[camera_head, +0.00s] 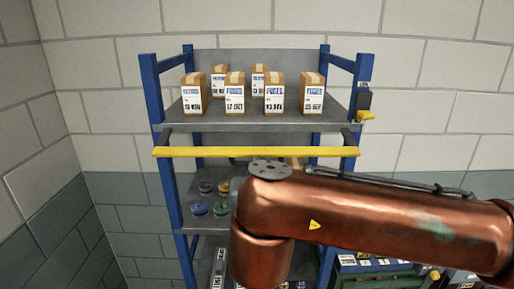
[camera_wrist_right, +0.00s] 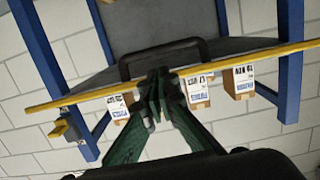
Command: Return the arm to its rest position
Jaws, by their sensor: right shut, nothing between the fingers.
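My right arm (camera_head: 370,215), copper-coloured, reaches in from the right in the head view and ends in front of the rack's lower shelves. Its gripper is hidden there. In the wrist view my right gripper (camera_wrist_right: 158,98) has its green fingers together, with nothing between them. The fingertips overlap the yellow bar (camera_wrist_right: 240,67) in that picture; I cannot tell whether they touch it. My left gripper is in neither view.
The blue rack (camera_head: 171,190) has a grey upper shelf (camera_head: 250,125) bearing several labelled cartons (camera_head: 274,93). The yellow bar (camera_head: 255,152) runs across its front. Coloured round pieces (camera_head: 221,209) lie on a lower shelf. A green-edged cabinet (camera_head: 372,268) stands low at right, beyond my arm.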

